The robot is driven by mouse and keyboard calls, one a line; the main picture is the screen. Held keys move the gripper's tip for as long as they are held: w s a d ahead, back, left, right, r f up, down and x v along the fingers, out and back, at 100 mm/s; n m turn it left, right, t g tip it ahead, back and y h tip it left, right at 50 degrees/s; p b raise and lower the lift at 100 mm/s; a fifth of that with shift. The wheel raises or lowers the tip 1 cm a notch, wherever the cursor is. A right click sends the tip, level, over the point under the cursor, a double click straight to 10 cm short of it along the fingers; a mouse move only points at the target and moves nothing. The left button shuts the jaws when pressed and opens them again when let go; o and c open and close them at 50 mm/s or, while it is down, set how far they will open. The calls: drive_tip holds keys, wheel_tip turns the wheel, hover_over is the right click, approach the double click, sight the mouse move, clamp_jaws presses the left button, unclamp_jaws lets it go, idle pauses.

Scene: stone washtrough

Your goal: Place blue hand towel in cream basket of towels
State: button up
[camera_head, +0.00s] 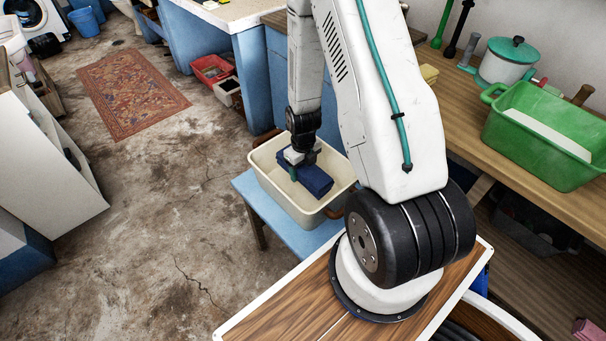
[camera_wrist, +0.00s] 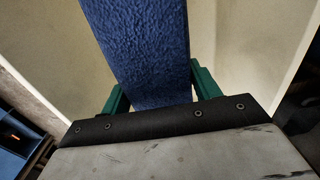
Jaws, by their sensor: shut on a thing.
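The blue hand towel (camera_head: 306,175) is folded and dark blue. My gripper (camera_head: 294,165) is shut on it, at the left end of the towel in the head view. The wrist view shows the towel (camera_wrist: 146,50) between the two green fingers of my gripper (camera_wrist: 158,90). The cream basket (camera_head: 275,190) stands on a blue bench, and the towel is over or inside its opening. I cannot tell whether the towel touches the basket's floor. The basket's pale inner wall (camera_wrist: 236,35) fills much of the wrist view. I see no other towels in the basket.
The blue bench (camera_head: 262,206) bears the basket. A wooden counter (camera_head: 465,115) on the right holds a green tub (camera_head: 545,135) and a white pot with a green lid (camera_head: 508,62). A patterned rug (camera_head: 130,90) lies on the open concrete floor at left.

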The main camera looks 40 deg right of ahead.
sight(303, 189)
drive_tip(key=shift+f, duration=3.75)
drive_tip(key=shift+f, duration=0.1)
drive_tip(key=o, duration=1.1)
